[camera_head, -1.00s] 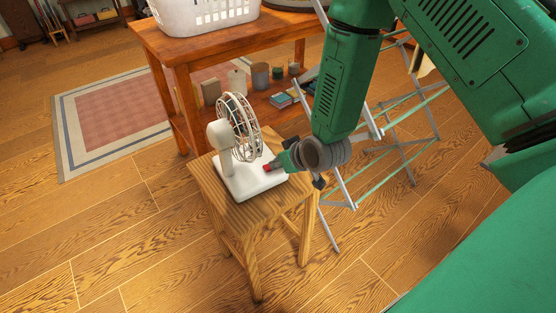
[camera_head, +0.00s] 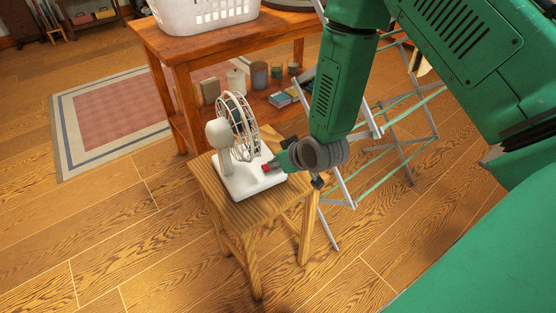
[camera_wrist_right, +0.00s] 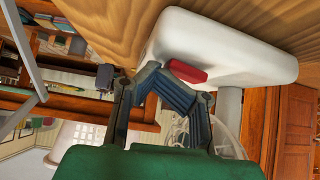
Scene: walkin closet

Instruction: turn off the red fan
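A white fan (camera_head: 225,140) with a round wire cage stands upright on a small wooden stool (camera_head: 243,213). A red switch (camera_head: 266,167) sits on its white base (camera_head: 240,184), on the side facing my right arm. My right gripper (camera_head: 285,160) is beside the base, close to the switch, and partly hidden by my wrist. In the right wrist view the gripper (camera_wrist_right: 154,76) has its fingertips together, next to the red switch (camera_wrist_right: 187,71). Nothing shows between the fingers. I cannot tell whether they touch the switch. My left gripper is not in view.
A wooden table (camera_head: 172,45) with a white basket (camera_head: 205,15) stands behind the stool, with jars and boxes on its lower shelf. A metal drying rack (camera_head: 400,145) stands right of the stool. The wooden floor to the left and front is clear.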

